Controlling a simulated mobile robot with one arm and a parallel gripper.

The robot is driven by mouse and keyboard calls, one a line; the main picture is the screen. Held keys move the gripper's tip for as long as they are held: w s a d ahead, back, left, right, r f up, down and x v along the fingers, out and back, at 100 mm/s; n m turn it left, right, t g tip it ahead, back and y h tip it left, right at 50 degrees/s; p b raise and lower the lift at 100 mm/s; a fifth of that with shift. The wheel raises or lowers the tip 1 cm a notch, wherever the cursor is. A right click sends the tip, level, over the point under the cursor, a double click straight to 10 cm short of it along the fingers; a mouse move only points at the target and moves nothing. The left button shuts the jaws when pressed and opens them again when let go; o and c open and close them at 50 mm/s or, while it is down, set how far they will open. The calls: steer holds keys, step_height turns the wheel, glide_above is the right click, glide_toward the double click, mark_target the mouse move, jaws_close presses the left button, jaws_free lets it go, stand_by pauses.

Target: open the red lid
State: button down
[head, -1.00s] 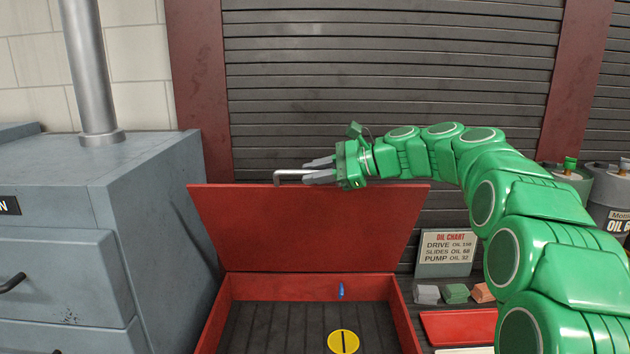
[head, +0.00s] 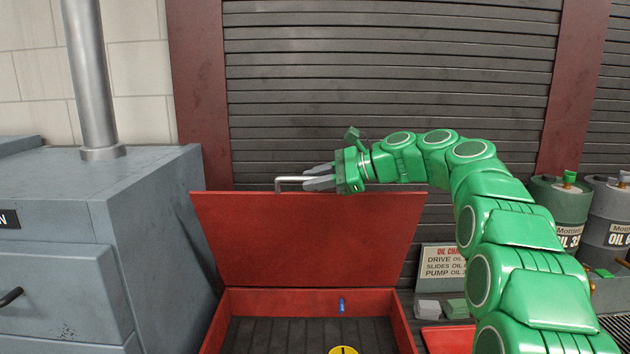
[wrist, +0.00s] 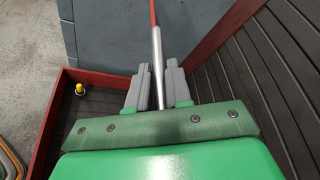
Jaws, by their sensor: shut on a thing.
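The red lid (head: 308,240) stands raised at the back of the red box (head: 223,325) in the head view, its inner face toward me. A metal bar handle (head: 291,180) sits at its top edge. My gripper (head: 318,177) is at that top edge, its grey fingers shut on the handle. In the wrist view the handle (wrist: 156,65) runs between the two fingers (wrist: 157,90). The wrist view also shows the box's red rim (wrist: 52,125) below.
Inside the box are a yellow disc (head: 343,350) and a small blue item (head: 341,305). A grey cabinet (head: 60,290) stands at the left. A slatted shutter (head: 390,70) is behind. An oil chart (head: 440,262) and oil drums (head: 560,215) stand at the right.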

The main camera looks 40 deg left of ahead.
steer(key=shift+w+f, duration=0.1)
steer(key=c, duration=1.1)
jaws_free()
steer(key=shift+v, duration=3.9)
steer(key=shift+d, duration=0.15)
steer(key=shift+v, duration=4.4)
